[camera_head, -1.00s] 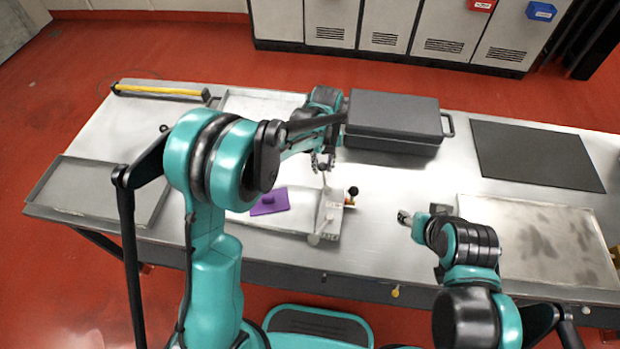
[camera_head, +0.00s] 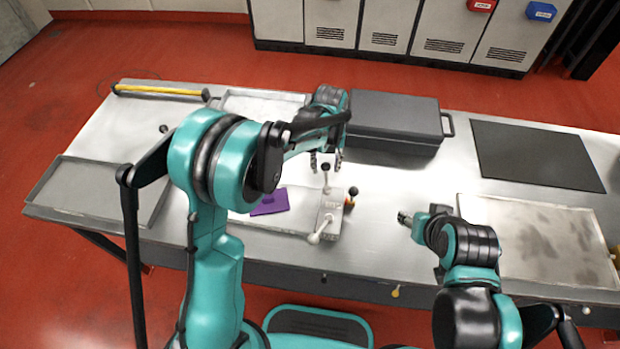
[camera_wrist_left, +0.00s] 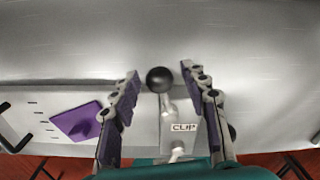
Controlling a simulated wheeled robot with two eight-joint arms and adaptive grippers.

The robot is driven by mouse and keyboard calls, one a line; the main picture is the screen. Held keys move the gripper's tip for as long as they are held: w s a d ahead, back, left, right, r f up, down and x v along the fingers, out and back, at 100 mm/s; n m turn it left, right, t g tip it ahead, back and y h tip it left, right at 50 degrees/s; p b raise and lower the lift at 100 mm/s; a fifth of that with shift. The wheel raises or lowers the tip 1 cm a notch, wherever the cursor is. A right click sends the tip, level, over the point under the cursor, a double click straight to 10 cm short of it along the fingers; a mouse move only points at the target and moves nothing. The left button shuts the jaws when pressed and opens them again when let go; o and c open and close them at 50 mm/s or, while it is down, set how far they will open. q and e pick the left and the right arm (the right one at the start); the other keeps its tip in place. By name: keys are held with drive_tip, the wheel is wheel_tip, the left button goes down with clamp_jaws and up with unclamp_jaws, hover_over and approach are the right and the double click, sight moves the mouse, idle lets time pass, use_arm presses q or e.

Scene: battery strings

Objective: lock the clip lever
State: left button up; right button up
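The clip lever (camera_wrist_left: 166,100) has a black ball knob and stands on a grey block labelled CLIP (camera_wrist_left: 184,127). In the head view its black knob (camera_head: 325,167) shows at the far end of the grey block (camera_head: 330,208). My left gripper (camera_head: 327,160) is at the knob. In the left wrist view the gripper (camera_wrist_left: 160,80) is open, with a finger on each side of the knob and a gap to both. My right gripper (camera_head: 404,217) is right of the block, above the bench; its fingers are too small to read.
A purple piece (camera_head: 270,202) lies on the tray left of the block. A second black knob (camera_head: 352,191) stands at the block's right side. A dark grey case (camera_head: 395,118) stands behind. A black mat (camera_head: 535,155) and a shallow tray (camera_head: 470,205) are at right.

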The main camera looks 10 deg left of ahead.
sight(326, 163)
use_arm(q)
wheel_tip(326, 163, up, 7)
drive_tip(key=p, duration=0.5)
idle(0.4)
